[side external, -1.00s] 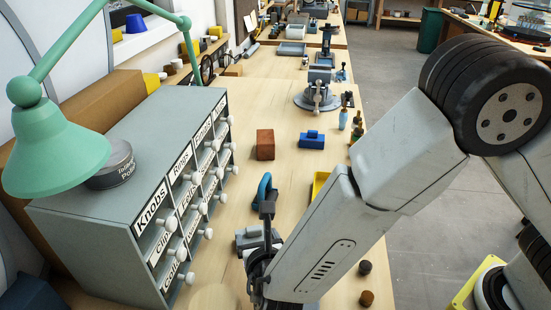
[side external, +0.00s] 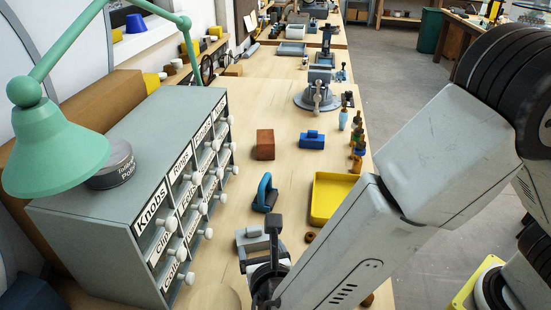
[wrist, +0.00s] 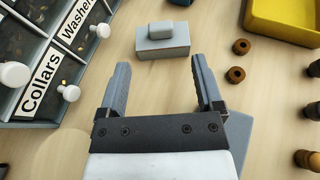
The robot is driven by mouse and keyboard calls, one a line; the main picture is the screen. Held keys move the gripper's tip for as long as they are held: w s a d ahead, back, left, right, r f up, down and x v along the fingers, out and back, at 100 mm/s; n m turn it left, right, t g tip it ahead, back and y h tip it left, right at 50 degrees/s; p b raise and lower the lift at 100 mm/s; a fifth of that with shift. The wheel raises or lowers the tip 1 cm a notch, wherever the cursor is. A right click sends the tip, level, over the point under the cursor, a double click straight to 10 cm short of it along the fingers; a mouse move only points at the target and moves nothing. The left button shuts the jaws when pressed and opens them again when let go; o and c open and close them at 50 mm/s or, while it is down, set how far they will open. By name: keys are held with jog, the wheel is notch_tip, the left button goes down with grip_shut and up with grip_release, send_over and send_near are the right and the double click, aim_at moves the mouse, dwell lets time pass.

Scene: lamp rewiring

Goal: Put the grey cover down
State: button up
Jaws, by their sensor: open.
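A grey block-shaped piece with a small raised knob (wrist: 163,40), which looks like the grey cover, sits upright on the wooden bench. It also shows in the side view (side external: 253,241), beside the drawer cabinet. My gripper (wrist: 160,62) is open, with its two blue-grey fingers spread wide and nothing between them. It is just short of the grey piece and apart from it in the wrist view. In the side view my arm hides most of the fingers.
A drawer cabinet (side external: 115,160) stands left. A yellow tray (side external: 331,198), a blue-handled tool (side external: 265,193), a red-brown block (side external: 265,145) and a blue block (side external: 312,140) lie beyond. Brown rings (wrist: 235,75) lie right. A flat grey piece (wrist: 238,130) lies partly behind my gripper.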

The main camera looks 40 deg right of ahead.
jog(key=shift+d, duration=0.1)
